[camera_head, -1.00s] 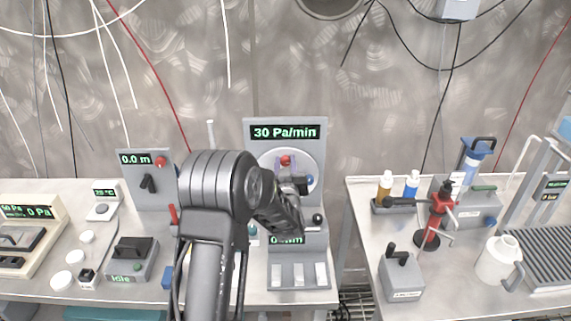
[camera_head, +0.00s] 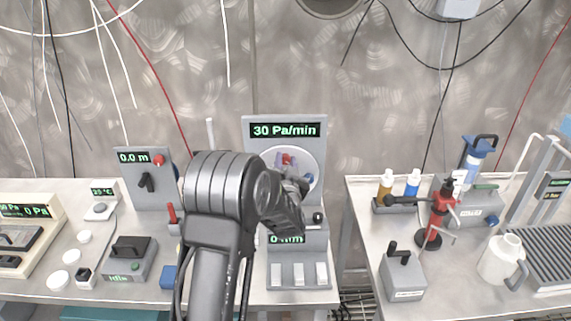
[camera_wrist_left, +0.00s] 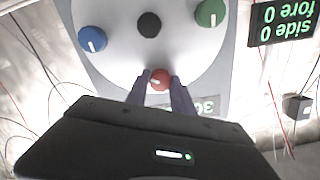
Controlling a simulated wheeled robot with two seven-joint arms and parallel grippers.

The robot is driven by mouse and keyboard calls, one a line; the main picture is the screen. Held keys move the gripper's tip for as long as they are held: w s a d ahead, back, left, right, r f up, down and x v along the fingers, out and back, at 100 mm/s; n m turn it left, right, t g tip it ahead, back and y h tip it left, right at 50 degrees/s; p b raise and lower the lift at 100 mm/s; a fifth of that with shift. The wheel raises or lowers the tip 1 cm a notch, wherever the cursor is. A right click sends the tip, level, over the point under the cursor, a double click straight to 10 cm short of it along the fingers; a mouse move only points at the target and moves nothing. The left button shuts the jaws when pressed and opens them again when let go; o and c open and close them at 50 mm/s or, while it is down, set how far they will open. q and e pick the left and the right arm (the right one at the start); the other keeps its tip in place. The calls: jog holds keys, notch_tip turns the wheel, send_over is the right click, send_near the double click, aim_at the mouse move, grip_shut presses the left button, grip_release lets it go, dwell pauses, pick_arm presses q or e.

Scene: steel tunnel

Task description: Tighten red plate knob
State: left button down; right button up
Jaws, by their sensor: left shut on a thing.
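A round white plate (camera_head: 311,166) stands upright on a grey panel (camera_head: 251,145) under a 30 Pa/min display. The red plate knob (camera_head: 287,159) is at its top. In the left wrist view the red knob (camera_wrist_left: 160,79) sits between the two dark fingers of my left gripper (camera_wrist_left: 160,84), which is shut on it. That view also shows a blue knob (camera_wrist_left: 92,39), a black centre knob (camera_wrist_left: 149,24) and a green knob (camera_wrist_left: 210,13) on the plate. In the head view my left arm hides much of the lower plate. My right gripper is in no view.
Left of the panel are a 0.0 m device (camera_head: 145,180) and a grey box with a black handle (camera_head: 129,259). On the right table stand a red stand (camera_head: 438,210) and a white jug (camera_head: 499,260). A gap separates the tables.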

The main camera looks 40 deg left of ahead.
pick_arm(q)
jog(key=m, duration=0.4)
jog(key=shift+d+m+p, duration=0.1)
jog(key=shift+m+p, duration=0.2)
jog(key=shift+m, duration=0.1)
jog(key=m+p, duration=0.1)
jog(key=m, duration=0.5)
jog(key=shift+f, duration=0.1)
jog(key=shift+p, duration=0.3)
jog(key=c, duration=1.1)
grip_release()
jog(key=b+v, duration=0.1)
jog(key=v, duration=0.6)
jog(key=shift+s+d, duration=0.25)
jog(key=shift+s, duration=0.05)
